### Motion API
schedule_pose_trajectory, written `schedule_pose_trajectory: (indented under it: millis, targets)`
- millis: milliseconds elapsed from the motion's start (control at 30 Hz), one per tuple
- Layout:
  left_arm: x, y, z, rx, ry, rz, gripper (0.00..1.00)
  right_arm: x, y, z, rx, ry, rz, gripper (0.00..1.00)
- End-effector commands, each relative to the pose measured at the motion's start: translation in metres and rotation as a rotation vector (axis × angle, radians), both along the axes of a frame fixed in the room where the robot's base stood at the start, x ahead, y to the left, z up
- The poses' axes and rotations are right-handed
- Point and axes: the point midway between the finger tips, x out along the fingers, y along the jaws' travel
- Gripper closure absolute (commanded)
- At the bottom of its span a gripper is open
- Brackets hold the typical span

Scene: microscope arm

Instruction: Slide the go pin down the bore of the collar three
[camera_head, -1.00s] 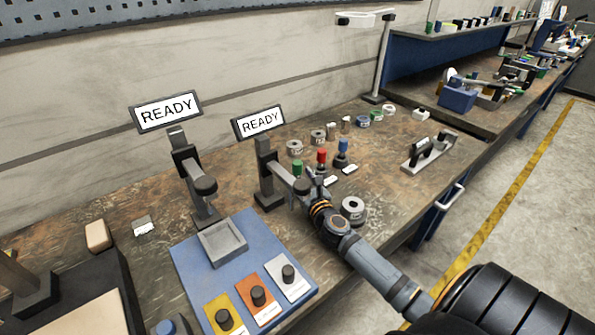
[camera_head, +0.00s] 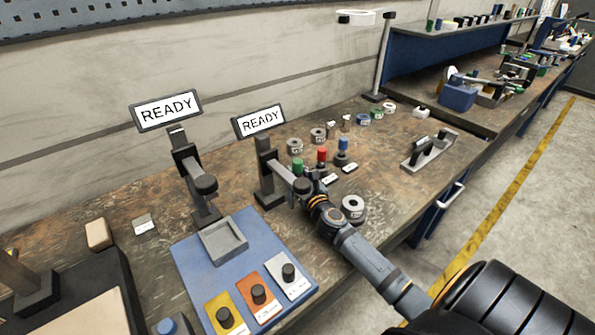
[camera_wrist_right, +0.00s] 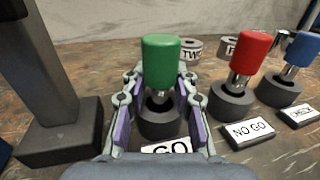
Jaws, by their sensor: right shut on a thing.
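The green go pin (camera_wrist_right: 160,62) stands upright in a dark ring-shaped holder (camera_wrist_right: 160,122), behind a card reading GO (camera_wrist_right: 168,149). In the head view, my right gripper (camera_head: 308,188) is low at the pin row. A collar marked TWO (camera_wrist_right: 190,48) is behind the pin. Beside it is another collar (camera_wrist_right: 228,46), its label mostly hidden by the red pin. A further collar (camera_head: 353,208) lies right of the gripper; I cannot read its label. My left gripper is not in view.
The red no-go pin (camera_wrist_right: 252,55) and blue check pin (camera_wrist_right: 302,48) stand close on the right. A dark gauge post (camera_head: 265,170) rises close on the left. A blue panel (camera_head: 195,265) with a grey tray lies at the front left.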

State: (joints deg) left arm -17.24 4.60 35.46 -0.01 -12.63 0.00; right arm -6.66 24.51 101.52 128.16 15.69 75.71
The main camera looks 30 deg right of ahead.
Motion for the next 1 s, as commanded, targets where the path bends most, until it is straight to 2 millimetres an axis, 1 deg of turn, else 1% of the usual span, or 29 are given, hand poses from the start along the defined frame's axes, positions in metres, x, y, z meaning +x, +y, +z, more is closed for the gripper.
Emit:
schedule_pose_trajectory:
  millis: [167,267,367,500,600,800,1000]
  targets:
    - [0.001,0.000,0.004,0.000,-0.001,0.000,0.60,0.000,0.000,0.006,0.000,-0.002,0.001,1.00]
    - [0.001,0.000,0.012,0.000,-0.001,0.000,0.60,0.000,0.000,0.018,-0.002,-0.003,0.001,1.00]
    - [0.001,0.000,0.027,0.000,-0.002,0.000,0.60,0.000,0.000,0.038,-0.001,-0.003,0.000,1.00]
    - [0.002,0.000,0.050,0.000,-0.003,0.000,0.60,0.000,0.000,0.077,-0.002,-0.004,0.001,1.00]
    - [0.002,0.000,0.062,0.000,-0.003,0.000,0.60,0.000,0.000,0.104,-0.003,-0.005,0.002,1.00]
    - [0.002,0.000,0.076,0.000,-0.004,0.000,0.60,0.000,0.000,0.156,-0.004,-0.004,0.002,1.00]
    - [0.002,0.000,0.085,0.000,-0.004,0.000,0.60,0.000,0.001,0.209,-0.006,-0.005,0.003,1.00]
